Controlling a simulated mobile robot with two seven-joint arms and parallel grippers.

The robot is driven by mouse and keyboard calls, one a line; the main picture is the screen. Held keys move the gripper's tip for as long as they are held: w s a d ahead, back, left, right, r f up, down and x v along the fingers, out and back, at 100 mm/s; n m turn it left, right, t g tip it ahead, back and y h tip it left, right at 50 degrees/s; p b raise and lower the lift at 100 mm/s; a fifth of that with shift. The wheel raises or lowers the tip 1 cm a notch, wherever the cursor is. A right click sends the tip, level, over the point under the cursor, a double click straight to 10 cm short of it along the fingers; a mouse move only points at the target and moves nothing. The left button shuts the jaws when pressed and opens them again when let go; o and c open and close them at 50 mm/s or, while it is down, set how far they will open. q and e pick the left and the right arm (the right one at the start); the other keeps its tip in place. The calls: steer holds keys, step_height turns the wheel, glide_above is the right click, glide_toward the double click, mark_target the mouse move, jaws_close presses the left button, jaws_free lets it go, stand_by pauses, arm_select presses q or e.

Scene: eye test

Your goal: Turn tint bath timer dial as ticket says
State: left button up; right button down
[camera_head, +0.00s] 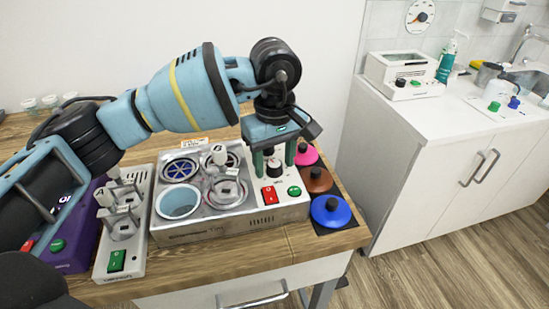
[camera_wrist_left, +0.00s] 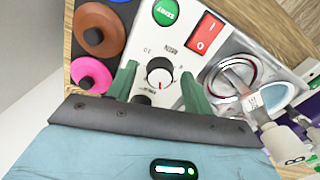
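The tint bath (camera_head: 230,232) is a metal box on the wooden bench, with round wells and a white control panel on its right. Its timer dial (camera_wrist_left: 160,72) is a dark-edged knob with a white face, showing in the left wrist view; a scale is printed around it, and its setting is too small to read surely. My left gripper (camera_head: 274,161) is above the panel, pointing down. Its green fingers are open, one on each side of the dial, with visible gaps. A small orange-and-white card (camera_head: 194,142), possibly the ticket, stands behind the bath, its text unreadable.
The red switch (camera_head: 270,194) and green start button (camera_head: 294,190) sit close to the dial. Pink, brown and blue (camera_head: 331,211) lids lie right of the bath. A white device (camera_head: 108,250) and a purple one stand left. A white counter (camera_head: 440,125) is beyond a gap.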

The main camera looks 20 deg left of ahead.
mark_target(274, 164)
arm_select(q)
steer(key=shift+r, duration=3.9)
